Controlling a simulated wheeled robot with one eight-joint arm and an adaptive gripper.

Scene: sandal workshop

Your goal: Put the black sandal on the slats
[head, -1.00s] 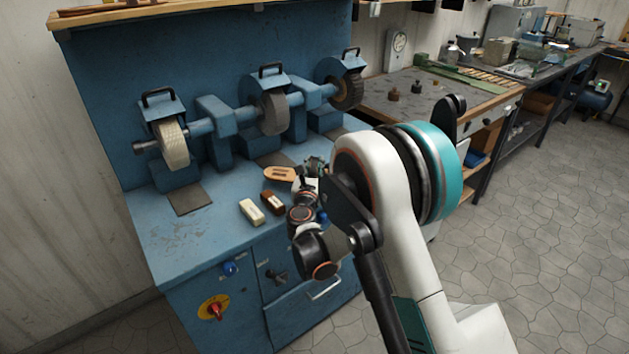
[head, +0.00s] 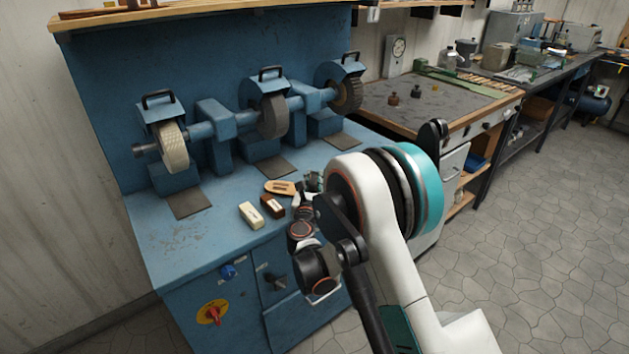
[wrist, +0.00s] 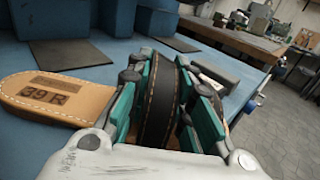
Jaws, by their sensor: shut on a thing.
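The sandal has a tan footbed (wrist: 52,98) marked "39 R" and a black stitched strap (wrist: 160,108). In the wrist view my gripper (wrist: 172,85) is shut on the strap, with a green-padded finger on each side. The heel end points left, and much of the footbed is hidden under my gripper. In the head view the tan heel (head: 279,187) shows beside my gripper (head: 312,184), over the blue bench top. I cannot tell whether the sole touches the bench.
The blue grinding bench (head: 160,240) carries several wheels along its back. A cream block (head: 251,215) and a brown block (head: 272,207) lie near my gripper. A wood-edged worktable (head: 430,105) stands to the right. The floor (head: 530,220) at right is clear.

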